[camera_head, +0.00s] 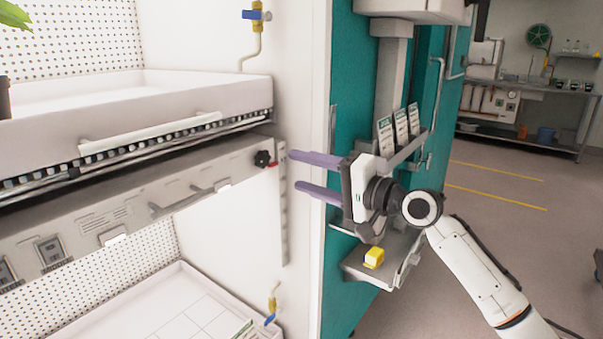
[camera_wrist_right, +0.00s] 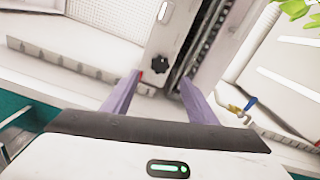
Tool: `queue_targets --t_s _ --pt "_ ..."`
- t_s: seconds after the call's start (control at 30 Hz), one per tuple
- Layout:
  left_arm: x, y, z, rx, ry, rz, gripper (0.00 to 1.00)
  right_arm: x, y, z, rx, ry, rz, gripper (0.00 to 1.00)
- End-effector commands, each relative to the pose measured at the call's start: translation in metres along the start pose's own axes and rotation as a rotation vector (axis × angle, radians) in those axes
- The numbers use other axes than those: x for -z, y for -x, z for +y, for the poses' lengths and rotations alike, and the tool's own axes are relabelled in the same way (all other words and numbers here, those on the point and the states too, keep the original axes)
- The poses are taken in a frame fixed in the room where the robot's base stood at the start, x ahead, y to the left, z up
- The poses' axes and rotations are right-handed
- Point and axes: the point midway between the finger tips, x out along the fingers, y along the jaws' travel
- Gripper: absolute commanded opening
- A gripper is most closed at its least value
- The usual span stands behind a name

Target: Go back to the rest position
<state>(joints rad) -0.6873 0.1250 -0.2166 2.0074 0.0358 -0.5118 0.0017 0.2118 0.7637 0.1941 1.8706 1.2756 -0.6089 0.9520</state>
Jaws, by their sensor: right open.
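My right gripper (camera_head: 292,173) is open and empty, with two purple fingers pointing left at the chamber's frame post. Its fingers also show in the right wrist view (camera_wrist_right: 157,88), apart from each other with nothing between them. A black star knob (camera_head: 262,158) with a red part beside it sits on the shelf's end, just left of the upper fingertip. The knob (camera_wrist_right: 159,63) also shows beyond the fingers in the right wrist view. I cannot tell whether the fingers touch anything. My left gripper is not in view.
An upper white tray (camera_head: 200,92) and a lower tray (camera_head: 178,275) are in the chamber at left. A teal cabinet (camera_head: 343,60) stands behind my right gripper, with a small shelf (camera_head: 372,273) holding a yellow block (camera_head: 374,257). Open floor (camera_head: 500,185) lies at right.

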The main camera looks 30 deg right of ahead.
Motion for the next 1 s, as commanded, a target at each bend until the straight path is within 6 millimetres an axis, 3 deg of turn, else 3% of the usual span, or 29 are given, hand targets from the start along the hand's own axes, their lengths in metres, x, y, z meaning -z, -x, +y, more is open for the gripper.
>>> queue_targets --t_s 0.27,0.37,0.47,0.67,0.8,0.9,1.0 --pt "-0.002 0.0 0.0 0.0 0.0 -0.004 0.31 -0.001 -0.001 0.003 -0.004 0.003 0.0 0.53" --pt "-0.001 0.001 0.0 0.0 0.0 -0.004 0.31 -0.011 -0.002 0.023 -0.036 0.031 -0.004 0.53" --pt "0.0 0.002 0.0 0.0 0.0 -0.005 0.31 -0.036 -0.002 0.068 -0.11 0.104 -0.017 0.53" --pt "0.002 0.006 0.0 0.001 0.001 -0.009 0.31 -0.121 0.022 0.19 -0.308 0.356 -0.097 0.53" --pt "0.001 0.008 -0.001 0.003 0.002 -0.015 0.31 -0.194 0.06 0.26 -0.425 0.555 -0.197 0.53" --pt "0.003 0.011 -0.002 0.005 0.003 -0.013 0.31 -0.249 0.096 0.299 -0.491 0.703 -0.29 0.53" --pt "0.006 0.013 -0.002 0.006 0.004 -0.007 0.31 -0.302 0.134 0.325 -0.535 0.847 -0.388 0.53"
